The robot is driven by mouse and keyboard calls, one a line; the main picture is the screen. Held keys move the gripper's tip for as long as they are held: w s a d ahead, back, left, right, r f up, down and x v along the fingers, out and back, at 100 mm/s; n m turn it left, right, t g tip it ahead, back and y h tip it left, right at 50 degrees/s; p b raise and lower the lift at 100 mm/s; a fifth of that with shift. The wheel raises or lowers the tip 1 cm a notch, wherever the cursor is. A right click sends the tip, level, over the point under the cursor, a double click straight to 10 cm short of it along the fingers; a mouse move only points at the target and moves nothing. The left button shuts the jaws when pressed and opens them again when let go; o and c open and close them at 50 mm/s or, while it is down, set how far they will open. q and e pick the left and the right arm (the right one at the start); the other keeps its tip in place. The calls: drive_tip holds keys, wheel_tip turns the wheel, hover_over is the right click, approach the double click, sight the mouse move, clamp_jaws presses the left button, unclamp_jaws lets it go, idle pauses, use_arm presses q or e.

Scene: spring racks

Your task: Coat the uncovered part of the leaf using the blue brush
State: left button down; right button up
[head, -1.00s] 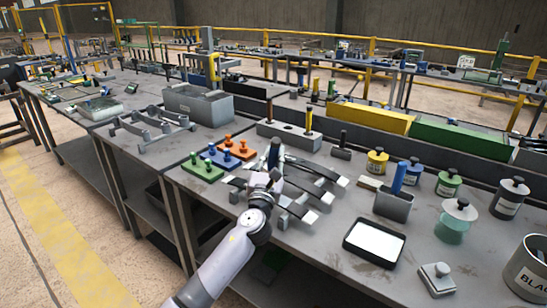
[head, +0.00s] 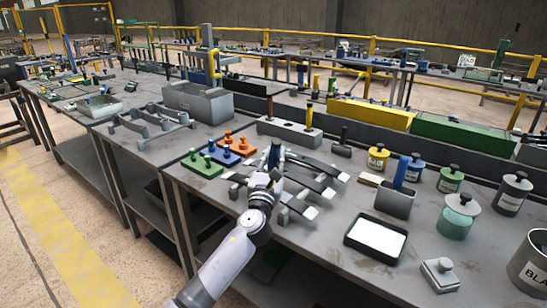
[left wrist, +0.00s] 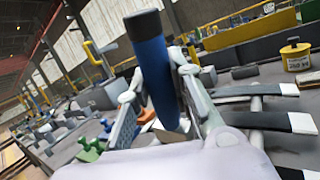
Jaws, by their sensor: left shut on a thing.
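My left gripper (head: 275,165) is over the dark leaf springs. In the left wrist view its fingers (left wrist: 160,95) are shut on an upright blue brush handle (left wrist: 155,70) with a dark top end. The brush's lower end is hidden behind the gripper. Several dark leaves with white end parts lie side by side to the right of the gripper, among them the middle leaf (head: 312,184). In the left wrist view a leaf's white end (left wrist: 302,122) shows at right. I cannot tell whether the brush touches a leaf. My right gripper is out of view.
Green, blue and orange pegged blocks (head: 202,164) sit left of the gripper.

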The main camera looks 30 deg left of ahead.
use_arm(q)
drive_tip(key=shift+f+b, duration=0.45)
drive_tip(key=shift+f, duration=0.15)
drive_tip(key=shift+d+p, duration=0.6)
drive_tip(key=shift+d, duration=2.85)
drive_tip(key=shift+a+p, duration=0.3)
drive_tip(key=shift+a, duration=3.2)
